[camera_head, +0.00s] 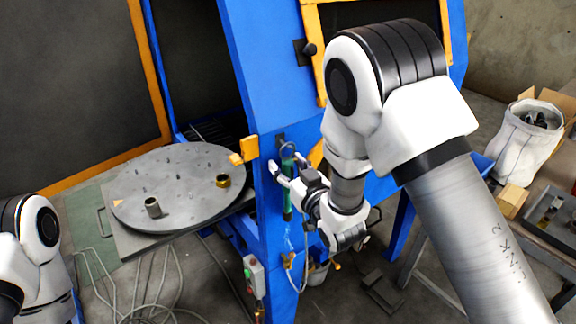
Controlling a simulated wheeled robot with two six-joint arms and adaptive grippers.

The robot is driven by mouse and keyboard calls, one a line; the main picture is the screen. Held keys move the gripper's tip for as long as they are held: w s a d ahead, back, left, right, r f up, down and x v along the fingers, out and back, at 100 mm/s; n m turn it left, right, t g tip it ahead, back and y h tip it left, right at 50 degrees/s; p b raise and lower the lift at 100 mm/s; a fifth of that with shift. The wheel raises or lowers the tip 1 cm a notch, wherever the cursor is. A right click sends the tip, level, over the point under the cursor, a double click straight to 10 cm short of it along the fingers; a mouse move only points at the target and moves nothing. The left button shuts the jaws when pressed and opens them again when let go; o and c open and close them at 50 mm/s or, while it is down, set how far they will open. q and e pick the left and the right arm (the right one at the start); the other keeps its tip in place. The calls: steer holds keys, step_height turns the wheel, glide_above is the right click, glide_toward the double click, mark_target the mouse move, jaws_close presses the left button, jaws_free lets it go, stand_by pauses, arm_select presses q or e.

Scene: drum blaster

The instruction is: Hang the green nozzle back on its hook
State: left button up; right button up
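The green nozzle (287,203) stands upright against the blue front post of the cabinet, its lower end down and a thin light hose below it. A dark hook-like fitting (281,140) is on the post just above the nozzle's top. I cannot tell whether the nozzle's ring rests on it. My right gripper (287,166) is at the nozzle's upper part, reaching in from the right, with fingers on either side of it. Whether they press on it is too small to tell. My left arm shows at the bottom left; its gripper is out of view.
A round grey turntable (180,180) carrying a grey cylinder (152,207) and a brass fitting (223,181) is left of the post. A control box (254,275) hangs low on the post. Loose hoses lie on the floor at the left. A white sack (524,150) and bench are right.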

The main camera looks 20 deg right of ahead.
steer(key=s+d, duration=0.1)
steer(key=s, duration=0.6)
steer(key=s+d+f+m+g+h, duration=0.1)
steer(key=s+d+f+g, duration=0.4)
steer(key=f, duration=0.8)
steer(key=s+f+m+g+h, duration=0.1)
steer(key=s+f+g+h, duration=0.15)
steer(key=s+f, duration=0.7)
steer(key=s+d+f+g, duration=0.2)
steer(key=s+f+g, duration=0.8)
steer(key=s, duration=0.6)
steer(key=shift+f+m, duration=0.3)
steer(key=shift+f, duration=0.6)
steer(key=shift+d, duration=0.1)
